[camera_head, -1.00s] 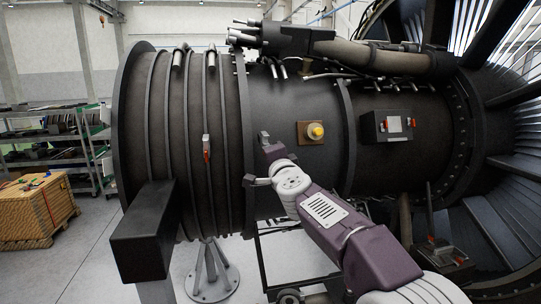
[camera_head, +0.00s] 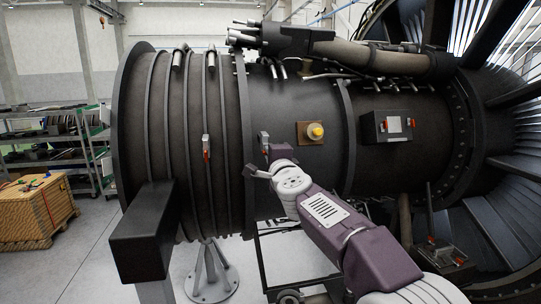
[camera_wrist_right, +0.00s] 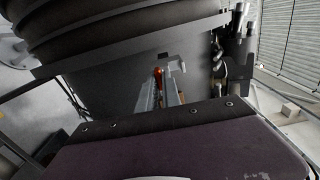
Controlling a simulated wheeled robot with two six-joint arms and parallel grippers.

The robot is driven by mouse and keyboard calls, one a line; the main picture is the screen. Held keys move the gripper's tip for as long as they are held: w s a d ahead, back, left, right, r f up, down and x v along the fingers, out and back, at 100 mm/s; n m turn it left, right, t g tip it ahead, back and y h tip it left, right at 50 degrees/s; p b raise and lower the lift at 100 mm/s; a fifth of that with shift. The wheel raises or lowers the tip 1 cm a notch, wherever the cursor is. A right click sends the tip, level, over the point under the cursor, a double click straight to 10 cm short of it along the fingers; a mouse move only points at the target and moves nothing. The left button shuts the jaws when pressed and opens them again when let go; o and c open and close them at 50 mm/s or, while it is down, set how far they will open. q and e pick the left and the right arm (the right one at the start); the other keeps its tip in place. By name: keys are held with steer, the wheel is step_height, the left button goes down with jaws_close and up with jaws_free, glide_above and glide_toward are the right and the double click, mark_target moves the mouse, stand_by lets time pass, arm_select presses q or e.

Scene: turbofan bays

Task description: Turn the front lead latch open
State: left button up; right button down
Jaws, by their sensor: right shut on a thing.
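A small grey latch (camera_head: 264,137) with a red part sits on the dark engine casing (camera_head: 290,90), just beyond my right gripper (camera_head: 261,160) in the head view. In the wrist view, the right gripper's two grey fingers (camera_wrist_right: 160,90) reach toward the casing. They are shut on the latch's red-orange handle (camera_wrist_right: 158,73), which shows between the fingertips. The fingers and wrist partly hide the handle, so its exact angle is hard to tell. My left gripper is not in view.
Another latch with a red handle (camera_head: 206,148) hangs on the ribbed casing to the left. A yellow knob (camera_head: 316,131) and a box with red clips (camera_head: 394,126) sit to the right. A dark support block (camera_head: 145,235) stands at the lower left.

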steer(key=c, duration=1.5)
jaws_free()
steer(key=shift+c, duration=0.2)
